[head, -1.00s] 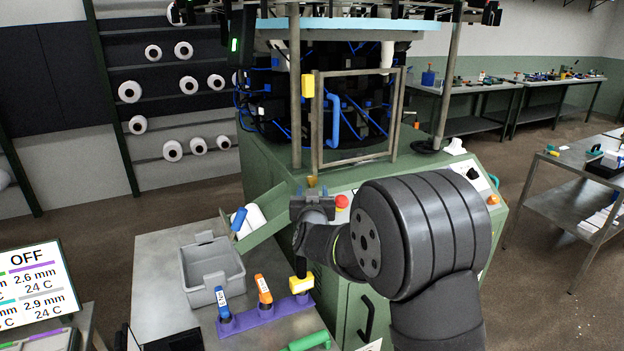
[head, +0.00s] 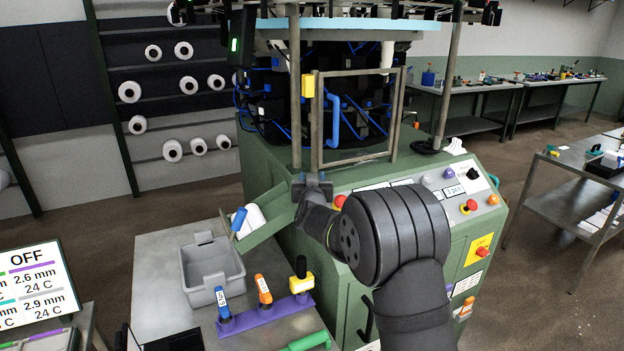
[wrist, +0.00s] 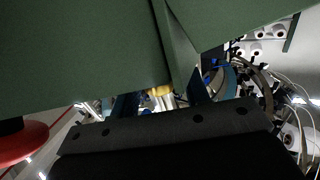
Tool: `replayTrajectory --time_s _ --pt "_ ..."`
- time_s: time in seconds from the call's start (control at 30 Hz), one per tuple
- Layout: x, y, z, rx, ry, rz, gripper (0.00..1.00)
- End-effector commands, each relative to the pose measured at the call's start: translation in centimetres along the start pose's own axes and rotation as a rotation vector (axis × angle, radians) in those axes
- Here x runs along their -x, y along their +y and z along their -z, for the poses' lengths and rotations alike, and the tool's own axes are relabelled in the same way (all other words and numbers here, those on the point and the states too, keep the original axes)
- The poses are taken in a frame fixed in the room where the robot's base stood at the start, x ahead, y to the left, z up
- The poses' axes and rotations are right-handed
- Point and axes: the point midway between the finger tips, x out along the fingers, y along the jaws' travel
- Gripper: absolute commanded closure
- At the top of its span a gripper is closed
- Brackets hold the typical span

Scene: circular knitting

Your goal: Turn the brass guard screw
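The brass guard screw (wrist: 160,90) shows in the wrist view as a small yellow-gold piece under the green machine body, just beyond the dark gripper body. In the head view it is hidden behind my gripper (head: 312,183), which is at the foot of the guard frame (head: 319,120), on the machine's front top edge. In the wrist view my gripper (wrist: 160,97) appears open, with a dark finger shape on each side of the screw and a gap between. Contact with the screw cannot be made out.
A red button (head: 340,201) is close right of my gripper; a red knob (wrist: 22,140) fills the wrist view's left edge. A green chute (head: 268,226) is to the left. Below stand a grey bin (head: 212,272) and a purple rack (head: 262,318) with several tools.

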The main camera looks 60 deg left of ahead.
Motion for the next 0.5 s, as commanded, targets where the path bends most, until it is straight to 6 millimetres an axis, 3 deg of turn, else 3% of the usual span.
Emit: replayTrajectory --time_s 0.03,0.17,0.5 --pt "0.01 0.00 0.01 0.000 0.000 0.000 0.69" --pt "0.02 0.00 0.01 0.000 0.000 0.000 0.94" --pt "-0.05 -0.13 0.19 -0.002 0.008 -0.054 0.94"
